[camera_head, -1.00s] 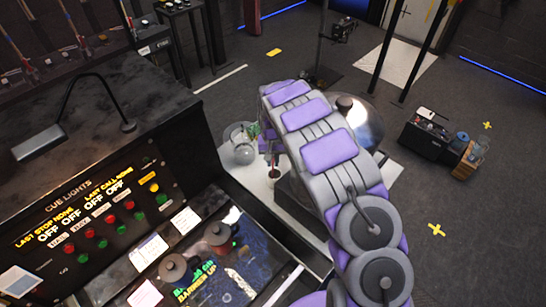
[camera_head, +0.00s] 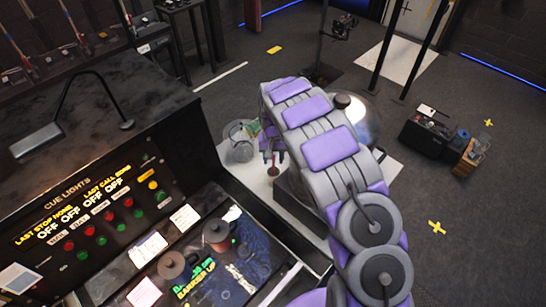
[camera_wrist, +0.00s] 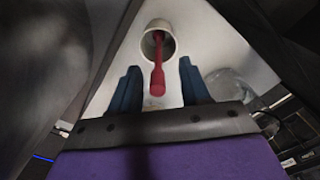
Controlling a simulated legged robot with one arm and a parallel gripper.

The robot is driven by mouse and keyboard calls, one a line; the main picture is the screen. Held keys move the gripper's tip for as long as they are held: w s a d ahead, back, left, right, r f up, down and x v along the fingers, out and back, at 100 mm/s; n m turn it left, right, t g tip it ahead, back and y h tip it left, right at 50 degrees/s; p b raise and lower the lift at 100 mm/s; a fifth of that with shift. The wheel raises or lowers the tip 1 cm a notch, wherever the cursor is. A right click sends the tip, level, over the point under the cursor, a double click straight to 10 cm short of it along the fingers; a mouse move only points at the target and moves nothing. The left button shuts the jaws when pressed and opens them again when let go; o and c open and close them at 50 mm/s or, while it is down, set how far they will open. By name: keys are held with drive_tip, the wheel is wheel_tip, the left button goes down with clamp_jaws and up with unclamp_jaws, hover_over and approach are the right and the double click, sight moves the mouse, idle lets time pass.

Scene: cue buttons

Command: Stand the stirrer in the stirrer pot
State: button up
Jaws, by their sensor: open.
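The red stirrer (camera_wrist: 157,74) shows in the wrist view with one end inside the pale round stirrer pot (camera_wrist: 146,29). It leans against the near rim, its thick end toward me. My gripper (camera_wrist: 160,76) is open, with one dark blue finger on each side of the stirrer's near end and visible gaps to both. In the head view my gripper (camera_head: 272,153) is small and partly hidden by my arm, above the pale surface. A bit of red (camera_head: 274,170) shows just below it. The pot is hard to make out there.
A clear round glass vessel (camera_head: 239,146) with something green near it stands left of my gripper; a clear vessel also shows in the wrist view (camera_wrist: 230,84). The cue lights console (camera_head: 100,215) fills the left. A clear dome (camera_head: 365,122) stands right, behind my arm.

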wheel_tip(320, 180, up, 17)
drive_tip(key=p, duration=0.1)
drive_tip(key=shift+w, duration=0.3)
drive_tip(key=shift+s, duration=0.1)
